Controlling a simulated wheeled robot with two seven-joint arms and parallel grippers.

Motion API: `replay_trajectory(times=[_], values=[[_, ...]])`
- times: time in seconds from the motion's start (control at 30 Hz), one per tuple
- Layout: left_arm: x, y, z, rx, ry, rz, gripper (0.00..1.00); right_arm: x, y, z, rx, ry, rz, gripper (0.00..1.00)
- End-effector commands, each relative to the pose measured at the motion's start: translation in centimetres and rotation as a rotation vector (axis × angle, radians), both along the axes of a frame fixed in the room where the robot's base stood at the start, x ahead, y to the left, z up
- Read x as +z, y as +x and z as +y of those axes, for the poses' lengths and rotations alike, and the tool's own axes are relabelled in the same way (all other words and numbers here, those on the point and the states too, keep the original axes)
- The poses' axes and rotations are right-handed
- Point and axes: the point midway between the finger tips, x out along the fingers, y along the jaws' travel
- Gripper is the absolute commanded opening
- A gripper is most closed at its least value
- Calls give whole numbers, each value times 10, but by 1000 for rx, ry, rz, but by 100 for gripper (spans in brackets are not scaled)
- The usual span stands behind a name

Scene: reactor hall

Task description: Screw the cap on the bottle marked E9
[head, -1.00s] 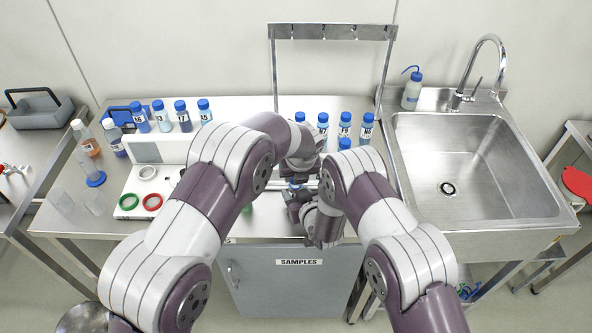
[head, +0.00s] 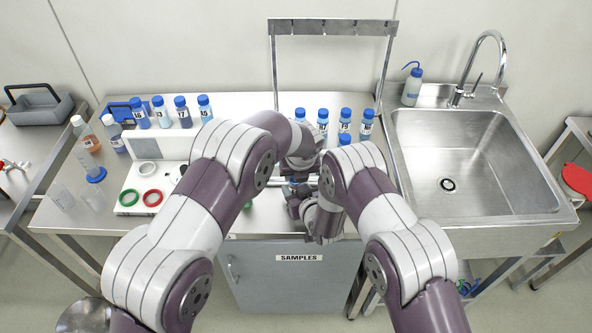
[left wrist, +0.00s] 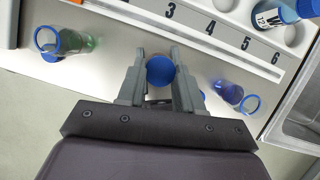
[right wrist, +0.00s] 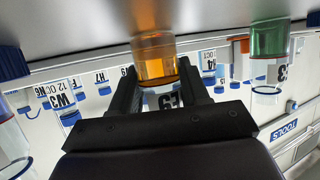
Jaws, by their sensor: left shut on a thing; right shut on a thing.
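The bottle marked E9 (right wrist: 157,62), clear with orange liquid, stands between the fingers of my right gripper (right wrist: 158,92), which is shut on it. The right wrist picture is upside down, and the bottle's neck is hidden there. The blue cap (left wrist: 160,70) is between the fingertips of my left gripper (left wrist: 159,80), which is shut on it and seen from above. In the head view my left gripper (head: 302,160) is just above and behind my right gripper (head: 299,199), with a bit of blue between them. I cannot tell how far the cap sits on the neck.
A numbered white rack (left wrist: 205,30) lies close by. Bottles with green liquid (left wrist: 85,43) and blue liquid (left wrist: 228,92) stand either side. Several blue-capped bottles stand at the back right (head: 345,118) and back left (head: 182,112). A sink (head: 475,165) is at the right.

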Motion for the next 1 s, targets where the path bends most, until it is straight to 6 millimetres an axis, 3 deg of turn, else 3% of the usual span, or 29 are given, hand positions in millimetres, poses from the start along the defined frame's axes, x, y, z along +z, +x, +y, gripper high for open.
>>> replay_trajectory(times=[0.13, 0.33, 0.6, 0.63, 0.7, 1.0], values=[[-1, 0, 1, -41, -2, 4, 8, 0, 0, 0, 0, 0, 0, 0], [-1, 0, 2, -262, -3, 2, 8, 0, 0, 0, 0, 0, -1, 0], [-1, 0, 2, -286, -1, 0, 8, 0, 0, 0, 0, 0, 0, 0], [-1, 0, 2, -286, -1, -1, 39, 0, 0, 0, 0, 0, 0, 0], [-1, 0, 2, -286, -1, -1, 61, 0, 0, 0, 0, 0, 0, 0], [0, 0, 2, -285, -2, -1, 61, 0, 0, 0, 0, 0, 0, 0]])
